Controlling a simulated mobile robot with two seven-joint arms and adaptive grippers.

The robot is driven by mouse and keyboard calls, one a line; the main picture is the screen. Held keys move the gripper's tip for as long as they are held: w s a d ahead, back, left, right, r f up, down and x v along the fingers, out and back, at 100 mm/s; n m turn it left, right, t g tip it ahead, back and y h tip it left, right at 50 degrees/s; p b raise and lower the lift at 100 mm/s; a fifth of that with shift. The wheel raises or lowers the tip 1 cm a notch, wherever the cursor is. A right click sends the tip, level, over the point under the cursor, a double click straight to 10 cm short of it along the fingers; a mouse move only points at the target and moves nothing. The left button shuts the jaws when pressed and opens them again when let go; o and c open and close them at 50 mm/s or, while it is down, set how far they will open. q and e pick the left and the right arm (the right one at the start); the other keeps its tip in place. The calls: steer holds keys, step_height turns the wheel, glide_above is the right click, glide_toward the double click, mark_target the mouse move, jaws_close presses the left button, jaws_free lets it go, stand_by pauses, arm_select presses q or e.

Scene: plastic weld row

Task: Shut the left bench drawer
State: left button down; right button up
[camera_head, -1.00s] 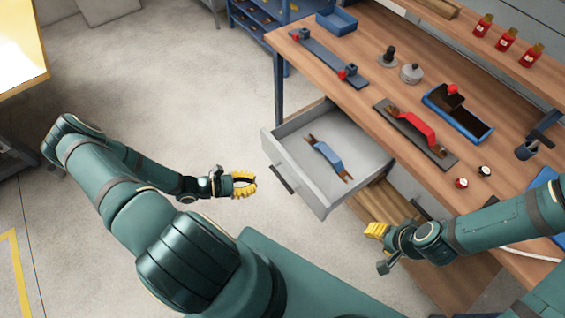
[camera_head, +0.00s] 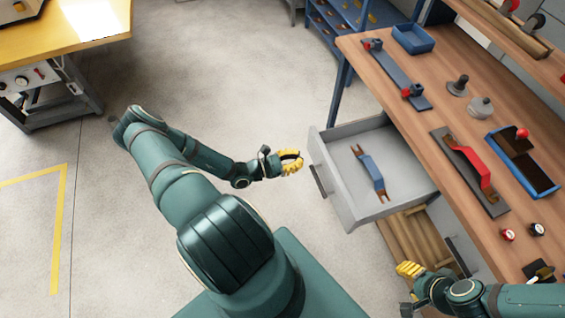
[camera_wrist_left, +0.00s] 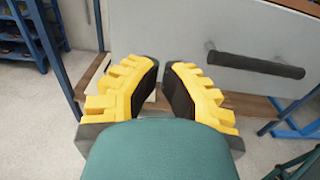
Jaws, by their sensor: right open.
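The left bench drawer (camera_head: 345,205) is grey and stands pulled out from the bench. A blue part with brown forked ends (camera_head: 371,172) lies inside it. Its dark bar handle (camera_head: 318,182) is on the front panel and also shows in the left wrist view (camera_wrist_left: 255,65). My left gripper (camera_head: 300,160) is just left of the drawer front, apart from the handle. In the left wrist view its yellow fingers (camera_wrist_left: 163,68) lean together with a narrow gap at the tips and nothing between them. My right gripper (camera_head: 402,269) is open and empty, below the drawer near the bench front.
The wooden bench top (camera_head: 425,130) holds a red-handled part (camera_head: 470,165), a blue tray (camera_head: 545,190) and several fixtures. A blue shelf rack (camera_head: 345,30) stands behind. A yellow-topped table (camera_head: 70,35) is at the upper left. The floor left of the drawer is clear.

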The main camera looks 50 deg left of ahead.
mark_target(314, 154)
arm_select(q)
steer(key=x, duration=0.4)
steer(key=shift+w, duration=0.1)
arm_select(e)
steer(key=shift+f, duration=0.35)
arm_select(q)
steer(key=shift+w+d, duration=0.1)
